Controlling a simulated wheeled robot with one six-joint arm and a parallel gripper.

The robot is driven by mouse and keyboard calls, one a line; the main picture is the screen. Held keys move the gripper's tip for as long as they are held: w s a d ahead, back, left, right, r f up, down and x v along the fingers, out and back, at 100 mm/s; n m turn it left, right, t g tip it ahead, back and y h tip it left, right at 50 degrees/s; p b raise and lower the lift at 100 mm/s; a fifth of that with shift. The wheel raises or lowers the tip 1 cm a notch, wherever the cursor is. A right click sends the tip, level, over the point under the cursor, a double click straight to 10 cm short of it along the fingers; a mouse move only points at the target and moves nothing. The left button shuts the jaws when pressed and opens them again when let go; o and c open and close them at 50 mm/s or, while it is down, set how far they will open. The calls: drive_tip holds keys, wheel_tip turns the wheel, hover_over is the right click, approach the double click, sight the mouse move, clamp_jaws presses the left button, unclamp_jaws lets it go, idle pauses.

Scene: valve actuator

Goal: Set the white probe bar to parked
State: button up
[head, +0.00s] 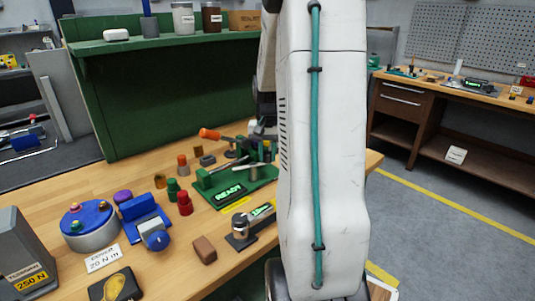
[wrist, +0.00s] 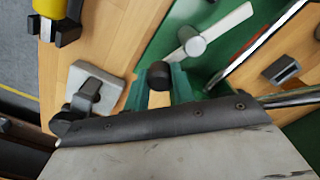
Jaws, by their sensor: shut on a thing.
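The white probe bar (wrist: 230,23) lies diagonally over a green plate in the wrist view, with a round grey hub (wrist: 191,43) on it. Its lower end runs toward a black knob (wrist: 160,72). My gripper (wrist: 159,82) has its two green fingers on either side of this knob, shut on it. The join between knob and bar is partly hidden. In the head view the green fixture (head: 207,183) shows a READY label (head: 229,192), and my gripper (head: 262,150) is at its far right, partly hidden by my arm.
In the head view, an orange-handled tool (head: 210,134) is behind the fixture. A brown block (head: 204,249) and blue device (head: 145,217) stand in front.

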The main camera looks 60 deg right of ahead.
drive_tip(key=o, duration=1)
wheel_tip(320, 180, up, 8)
drive_tip(key=shift+f, duration=0.1)
